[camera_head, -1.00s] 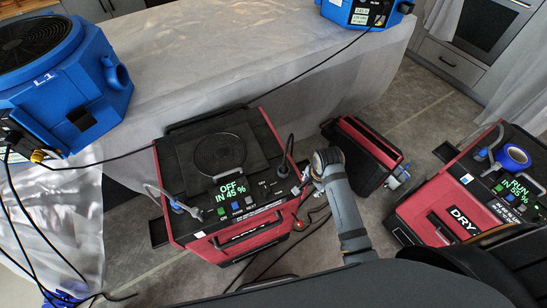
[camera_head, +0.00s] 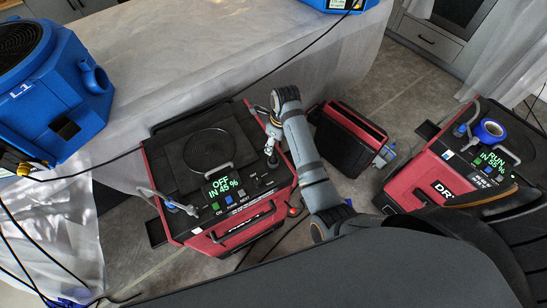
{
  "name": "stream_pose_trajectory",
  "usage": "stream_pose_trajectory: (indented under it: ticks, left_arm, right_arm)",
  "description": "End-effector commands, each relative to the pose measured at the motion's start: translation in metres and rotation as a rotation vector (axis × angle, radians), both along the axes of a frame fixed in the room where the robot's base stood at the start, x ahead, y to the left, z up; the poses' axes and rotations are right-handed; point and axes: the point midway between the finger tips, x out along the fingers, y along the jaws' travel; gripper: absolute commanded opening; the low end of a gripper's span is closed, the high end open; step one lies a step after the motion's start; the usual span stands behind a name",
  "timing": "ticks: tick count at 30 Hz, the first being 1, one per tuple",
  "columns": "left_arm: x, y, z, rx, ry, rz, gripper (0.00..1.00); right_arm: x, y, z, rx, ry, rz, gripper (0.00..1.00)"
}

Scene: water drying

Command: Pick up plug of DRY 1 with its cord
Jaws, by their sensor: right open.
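A red and black drying unit (camera_head: 180,160) stands at the centre left, its green display reading OFF IN 45 %. Its number label is not readable. A dark plug (camera_head: 272,155) stands upright at the right side of its top, beside the control panel. My right arm reaches up over the unit's right edge and bends down toward the plug. My right gripper (camera_head: 273,131) is open just above the plug, by its upper end. The cord there is mostly hidden by the gripper, and I cannot tell whether the fingers touch it. My left gripper is out of view.
A smaller red-black box (camera_head: 347,142) stands between the units. A blue fan (camera_head: 55,95) is at the left. Cords lie on the floor in front.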

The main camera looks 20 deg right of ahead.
Motion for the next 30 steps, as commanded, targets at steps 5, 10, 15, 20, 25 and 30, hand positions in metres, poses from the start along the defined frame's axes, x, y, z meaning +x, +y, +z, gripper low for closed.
stream_pose_trajectory:
  ticks: [5,10,15,20,25,30]
  left_arm:
    - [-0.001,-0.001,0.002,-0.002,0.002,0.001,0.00]
    - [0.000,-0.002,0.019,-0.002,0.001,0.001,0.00]
    - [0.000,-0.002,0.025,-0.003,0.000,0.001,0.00]
    - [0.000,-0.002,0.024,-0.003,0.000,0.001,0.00]
    - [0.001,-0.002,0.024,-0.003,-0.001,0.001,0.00]
    - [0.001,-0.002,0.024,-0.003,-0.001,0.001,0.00]
  right_arm:
    - [0.000,0.001,-0.008,0.000,0.000,0.000,0.53]
    - [-0.005,0.001,-0.025,-0.001,0.006,0.001,0.53]
    - [-0.003,0.003,-0.053,0.000,0.001,0.001,0.53]
    - [-0.002,0.004,-0.060,0.000,-0.002,0.001,0.53]
    - [-0.002,0.004,-0.060,0.000,-0.002,0.001,0.46]
    - [-0.002,0.004,-0.060,0.000,-0.002,0.001,0.23]
